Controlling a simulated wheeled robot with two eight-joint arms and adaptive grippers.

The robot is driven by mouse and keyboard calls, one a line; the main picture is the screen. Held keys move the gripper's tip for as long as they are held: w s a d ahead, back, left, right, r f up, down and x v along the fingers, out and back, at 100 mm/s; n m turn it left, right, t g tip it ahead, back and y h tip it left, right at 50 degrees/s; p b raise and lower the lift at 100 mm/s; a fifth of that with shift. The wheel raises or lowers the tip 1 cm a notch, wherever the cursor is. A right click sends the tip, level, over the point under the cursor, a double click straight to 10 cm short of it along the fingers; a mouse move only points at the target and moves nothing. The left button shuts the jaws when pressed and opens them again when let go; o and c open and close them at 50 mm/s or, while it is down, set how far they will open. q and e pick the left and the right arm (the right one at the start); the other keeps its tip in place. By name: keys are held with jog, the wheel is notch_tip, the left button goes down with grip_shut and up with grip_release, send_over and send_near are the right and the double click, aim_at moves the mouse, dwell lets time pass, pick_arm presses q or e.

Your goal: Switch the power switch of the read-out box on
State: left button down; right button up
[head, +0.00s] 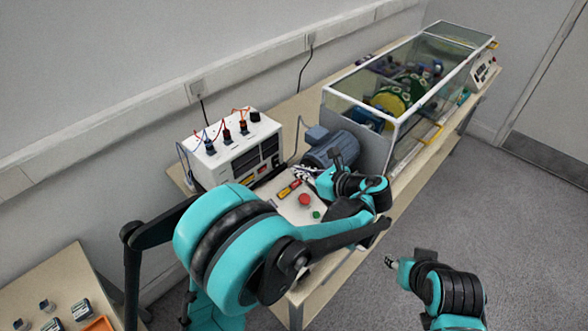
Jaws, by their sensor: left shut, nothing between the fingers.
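The read-out box (216,166) is a white case with dark displays on its front, standing against the wall at the left of the bench. Knobs and plugs with orange and blue leads sit on its top. Its power switch is too small to make out. My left gripper (297,172) is shut and empty, just right of the box's front, apart from it as far as I can tell. My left arm hides the box's lower front edge and part of the bench. My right gripper (391,262) is over the floor at the lower right, its fingers too small to judge.
A light control panel with a red button (305,200) and a green button (316,215) lies below my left gripper. A grey motor (328,148) and a glass-walled enclosure (392,140) stand to the right. A small table (40,277) holds small parts at lower left.

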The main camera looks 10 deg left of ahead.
pick_arm(q)
jog(key=shift+p+v, duration=0.45)
jog(key=shift+v, duration=0.55)
jog(key=p+v, duration=0.1)
jog(key=v, duration=0.4)
jog(key=shift+s+r, duration=0.1)
pick_arm(e)
jog(key=shift+w+a+r, duration=0.1)
jog(key=shift+a+r, duration=0.05)
jog(key=shift+r, duration=0.45)
jog(key=shift+w+a+r, duration=0.1)
jog(key=shift+r, duration=0.5)
pick_arm(q)
jog(key=shift+d, duration=0.1)
